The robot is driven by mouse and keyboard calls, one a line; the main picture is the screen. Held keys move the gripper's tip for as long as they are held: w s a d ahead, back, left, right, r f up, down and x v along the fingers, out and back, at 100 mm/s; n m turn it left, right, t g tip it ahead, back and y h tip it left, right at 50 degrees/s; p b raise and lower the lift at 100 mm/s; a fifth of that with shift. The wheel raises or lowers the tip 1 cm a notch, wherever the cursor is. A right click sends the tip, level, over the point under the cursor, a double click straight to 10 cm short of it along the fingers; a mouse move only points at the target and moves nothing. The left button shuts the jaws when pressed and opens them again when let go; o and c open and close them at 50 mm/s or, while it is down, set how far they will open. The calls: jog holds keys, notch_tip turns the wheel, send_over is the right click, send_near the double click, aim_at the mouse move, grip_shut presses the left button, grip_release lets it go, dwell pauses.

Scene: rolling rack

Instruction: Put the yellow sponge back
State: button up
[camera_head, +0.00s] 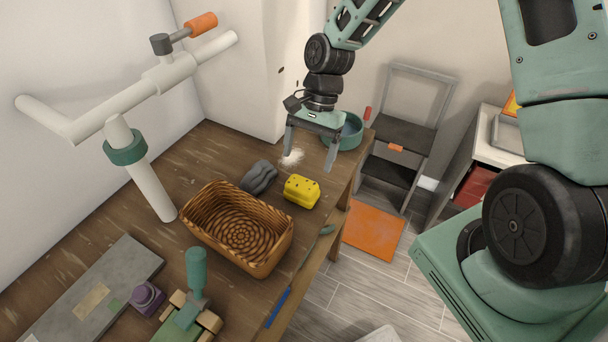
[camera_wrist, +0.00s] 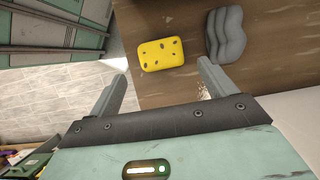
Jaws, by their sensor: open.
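A yellow sponge (camera_head: 301,191) with dark spots lies on the wooden workbench (camera_head: 190,160), near its right edge. It also shows in the wrist view (camera_wrist: 161,54), beyond the fingertips and roughly between them. My gripper (camera_head: 309,156) is open and empty above the bench, further back than the sponge; its fingers also show in the wrist view (camera_wrist: 163,80). A dark grey wavy object (camera_head: 259,177) lies just left of the sponge and also shows in the wrist view (camera_wrist: 226,35). A woven basket (camera_head: 207,234) stands in front of them, its visible inside empty.
A teal bowl (camera_head: 349,133) stands at the bench's back right, behind my gripper. A white pipe frame (camera_head: 150,178) rises at the left. A grey slab (camera_head: 93,290), a purple object (camera_head: 147,298) and a teal-handled tool (camera_head: 197,272) lie in front. A grey step stool (camera_head: 403,133) stands beyond the bench.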

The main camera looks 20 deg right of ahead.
jog(key=s+a+r+n+t+h, duration=0.1)
jog(key=s+a+r+n, duration=0.3)
jog(key=s+r+n, duration=0.3)
jog(key=s+a+r+n+t+h, duration=0.1)
jog(key=s+a+r+n, duration=0.4)
jog(key=s+n, duration=0.6)
jog(key=s+r+h, duration=0.1)
jog(key=s+r, duration=0.1)
jog(key=s, duration=0.2)
jog(key=shift+n+t, duration=0.3)
jog(key=shift+t, duration=0.1)
notch_tip(320, 180, down, 3)
jog(key=b, duration=0.3)
jog(key=shift+w+r, duration=0.1)
